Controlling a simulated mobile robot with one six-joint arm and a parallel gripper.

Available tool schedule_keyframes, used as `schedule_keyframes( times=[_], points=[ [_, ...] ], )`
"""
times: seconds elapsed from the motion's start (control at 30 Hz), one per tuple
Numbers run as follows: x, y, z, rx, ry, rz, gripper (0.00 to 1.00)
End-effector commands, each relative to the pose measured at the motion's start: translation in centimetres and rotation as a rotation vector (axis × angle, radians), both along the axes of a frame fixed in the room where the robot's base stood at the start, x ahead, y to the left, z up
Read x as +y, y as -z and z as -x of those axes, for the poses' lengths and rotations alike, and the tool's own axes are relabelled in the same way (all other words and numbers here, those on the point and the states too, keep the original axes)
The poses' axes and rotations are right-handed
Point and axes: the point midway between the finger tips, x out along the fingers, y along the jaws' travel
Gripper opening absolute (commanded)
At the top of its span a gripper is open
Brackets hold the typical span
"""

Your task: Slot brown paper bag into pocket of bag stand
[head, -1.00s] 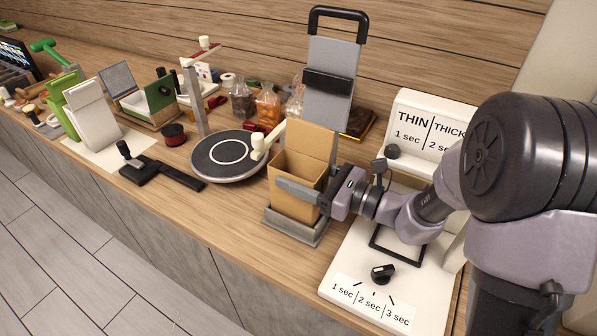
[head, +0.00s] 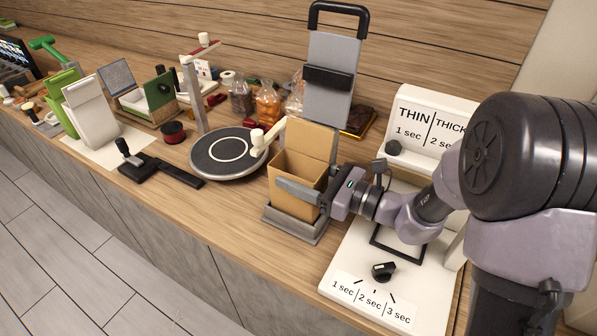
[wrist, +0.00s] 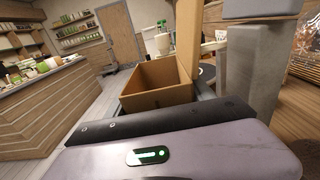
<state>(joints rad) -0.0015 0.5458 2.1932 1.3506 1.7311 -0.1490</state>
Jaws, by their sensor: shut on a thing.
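The brown paper bag (head: 292,182) stands upright with its top open in the low grey pocket at the foot of the bag stand (head: 331,75). Its tall back flap rises toward the stand's upright panel. My gripper (head: 300,192) is shut on the bag from the right, with one finger across the bag's front face. In the wrist view the bag's open mouth (wrist: 157,82) shows just beyond the gripper body. The fingertips are hidden there. How deep the bag's base sits in the pocket (head: 295,226) is partly hidden.
A white sealer with dials (head: 383,272) stands close on the right, under my arm. A round turntable (head: 228,154) is at the left. A black stamp-like tool (head: 130,160), white and green bags (head: 92,110), and filled clear bags (head: 268,104) are farther left and behind.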

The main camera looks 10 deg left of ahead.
Motion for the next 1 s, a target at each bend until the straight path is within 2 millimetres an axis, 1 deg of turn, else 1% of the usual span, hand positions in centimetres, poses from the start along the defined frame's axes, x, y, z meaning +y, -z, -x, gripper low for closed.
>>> schedule_keyframes(
  times=[0.6, 0.63, 0.7, 0.77, 1.0],
  points=[
    [0.01, 0.39, -0.01, 0.000, 0.000, -0.001, 0.00],
    [0.00, 0.41, -0.01, 0.000, 0.000, -0.001, 0.64],
    [0.00, 0.37, -0.01, 0.000, 0.000, -0.001, 0.77],
    [0.00, 0.37, -0.01, 0.000, 0.000, -0.001, 0.89],
    [0.00, 0.39, 0.00, 0.000, 0.000, 0.000, 0.89]
  ],
)
